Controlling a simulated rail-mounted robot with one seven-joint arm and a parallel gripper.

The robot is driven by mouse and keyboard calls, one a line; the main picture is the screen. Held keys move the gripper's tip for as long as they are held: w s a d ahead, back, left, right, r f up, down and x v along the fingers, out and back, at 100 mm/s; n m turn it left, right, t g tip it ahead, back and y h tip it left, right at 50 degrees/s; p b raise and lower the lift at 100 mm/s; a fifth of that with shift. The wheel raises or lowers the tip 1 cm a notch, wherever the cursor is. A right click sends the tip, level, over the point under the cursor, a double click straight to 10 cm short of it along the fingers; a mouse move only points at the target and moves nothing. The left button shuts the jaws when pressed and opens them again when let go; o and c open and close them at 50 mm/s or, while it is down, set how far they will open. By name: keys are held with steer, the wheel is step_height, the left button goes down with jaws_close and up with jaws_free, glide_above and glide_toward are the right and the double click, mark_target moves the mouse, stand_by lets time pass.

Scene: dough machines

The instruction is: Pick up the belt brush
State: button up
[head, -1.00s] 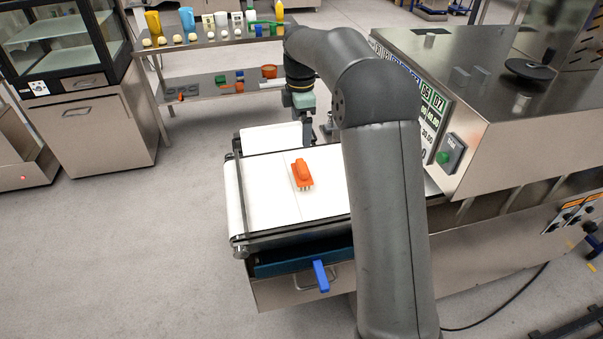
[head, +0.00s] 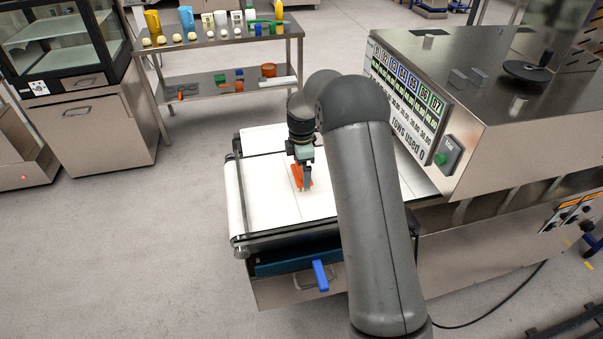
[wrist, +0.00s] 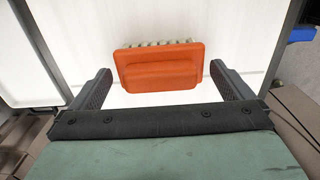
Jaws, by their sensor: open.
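The belt brush (head: 297,178) is orange with pale bristles and lies on the white belt (head: 262,190) of the machine. In the wrist view the brush (wrist: 160,67) is ahead of my gripper (wrist: 160,80), centred between its two fingers. The fingers are open and stand apart from both ends of the brush. In the head view my gripper (head: 306,185) is over the brush and hides part of it.
The machine body with a row counter panel (head: 408,100) stands to the right of the belt. A blue-handled drawer (head: 300,285) sits below the belt. A steel table (head: 215,40) with cups and dough balls stands behind.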

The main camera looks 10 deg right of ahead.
steer(key=shift+f, duration=0.35)
steer(key=c, duration=0.8)
steer(key=shift+r, duration=0.1)
steer(key=shift+c, duration=0.2)
